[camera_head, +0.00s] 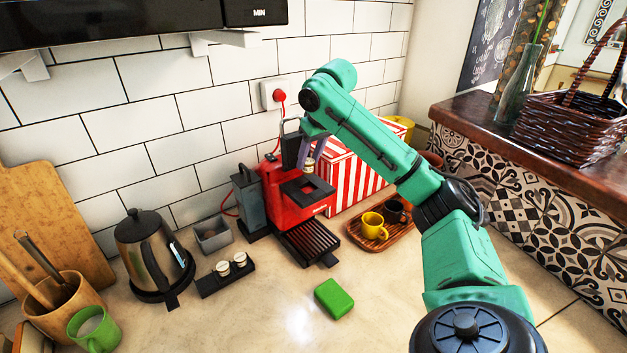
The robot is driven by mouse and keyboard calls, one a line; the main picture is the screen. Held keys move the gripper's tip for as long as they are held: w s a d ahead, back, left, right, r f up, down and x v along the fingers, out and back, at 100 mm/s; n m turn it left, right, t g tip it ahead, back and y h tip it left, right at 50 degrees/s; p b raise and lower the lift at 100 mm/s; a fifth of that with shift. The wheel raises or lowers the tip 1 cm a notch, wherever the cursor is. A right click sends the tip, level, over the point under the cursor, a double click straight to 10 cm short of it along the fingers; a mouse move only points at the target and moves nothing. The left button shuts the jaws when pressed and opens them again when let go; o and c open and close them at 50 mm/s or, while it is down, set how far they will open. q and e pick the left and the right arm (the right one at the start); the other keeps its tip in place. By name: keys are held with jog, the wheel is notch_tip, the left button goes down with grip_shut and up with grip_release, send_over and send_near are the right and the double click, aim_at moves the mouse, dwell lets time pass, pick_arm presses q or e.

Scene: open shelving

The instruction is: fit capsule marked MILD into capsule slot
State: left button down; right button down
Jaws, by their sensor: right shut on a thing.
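The red coffee machine (279,187) stands against the tiled wall, with a dark square recess (307,188) on its top that may be the capsule slot. My right gripper (309,158) is shut on a small light-coloured capsule (309,164) and holds it above the machine's top, apart from the dark recess as far as I can tell. Its marking is too small to read. Two more capsules, one on the left (222,268) and one on the right (240,259), sit in a black holder (209,286); their markings are also unreadable. My left gripper is not in view.
A striped red and white box (345,176) stands right behind the machine. A wooden tray (358,236) with a yellow cup (374,226) and a dark cup is to the right. A steel kettle (150,250) is left. A green block (334,298) lies on the otherwise clear front counter.

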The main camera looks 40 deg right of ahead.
aim_at(311, 172)
notch_tip(311, 172, down, 6)
jog(key=shift+d, duration=0.1)
jog(key=shift+a+f, duration=0.15)
jog(key=shift+a, duration=0.05)
jog(key=shift+c, duration=2.3)
grip_release()
jog(key=shift+d, duration=0.1)
jog(key=shift+r, duration=0.5)
jog(key=v, duration=1.1)
jog(key=shift+s+r, duration=0.15)
jog(key=shift+s, duration=0.05)
